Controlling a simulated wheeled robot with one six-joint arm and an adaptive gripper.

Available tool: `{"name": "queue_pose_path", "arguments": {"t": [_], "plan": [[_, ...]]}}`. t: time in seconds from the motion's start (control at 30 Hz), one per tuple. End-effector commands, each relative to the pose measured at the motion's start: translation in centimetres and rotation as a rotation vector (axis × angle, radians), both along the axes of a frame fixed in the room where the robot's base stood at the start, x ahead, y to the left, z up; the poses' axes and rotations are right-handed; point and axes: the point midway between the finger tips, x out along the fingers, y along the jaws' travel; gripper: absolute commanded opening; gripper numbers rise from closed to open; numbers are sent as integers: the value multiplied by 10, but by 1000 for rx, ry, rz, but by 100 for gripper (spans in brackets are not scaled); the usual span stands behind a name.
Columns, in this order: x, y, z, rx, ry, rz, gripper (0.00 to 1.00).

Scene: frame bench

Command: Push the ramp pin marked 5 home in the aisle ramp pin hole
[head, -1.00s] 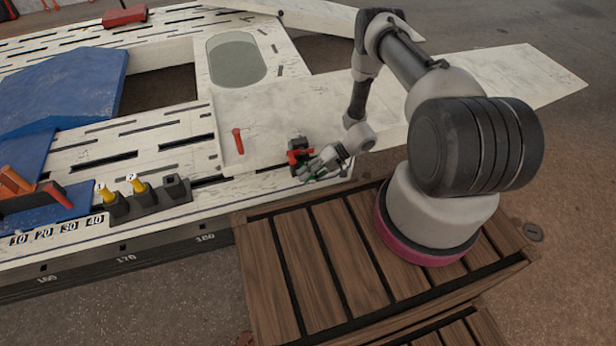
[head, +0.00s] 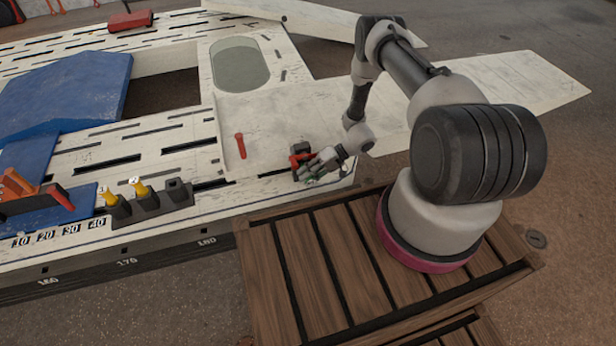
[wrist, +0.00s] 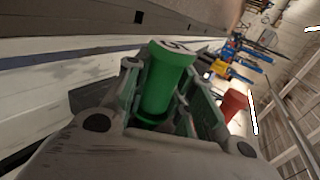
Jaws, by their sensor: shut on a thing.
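My gripper (head: 306,178) is low at the right front edge of the white bench. In the wrist view its fingers (wrist: 170,95) are shut on a green pin (wrist: 165,80). In the head view only a speck of green shows at the fingertips. I cannot make out the ramp pin hole, or whether the pin touches the bench. A small dark and red part (head: 301,158) is right beside the gripper; its form is unclear.
A red pin (head: 240,145) stands on the pale panel left of my gripper. A dark rack (head: 150,205) holds yellow pins marked 1 (head: 109,196) and 2 (head: 138,188); its right socket looks empty. Blue panels (head: 65,90) lie at the left.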

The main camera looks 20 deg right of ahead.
Motion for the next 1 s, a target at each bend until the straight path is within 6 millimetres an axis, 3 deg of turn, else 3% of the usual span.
{"name": "queue_pose_path", "arguments": {"t": [0.27, 0.3, 0.4, 0.77, 1.0], "plan": [[7, 0, 0, 0, -1, -1, 0], [7, 0, 0, 0, 0, -1, 30], [7, 0, 0, 0, -1, -1, 48], [8, -1, 1, 0, -2, -3, 50], [10, -29, 18, -1, -4, -7, 50]]}}
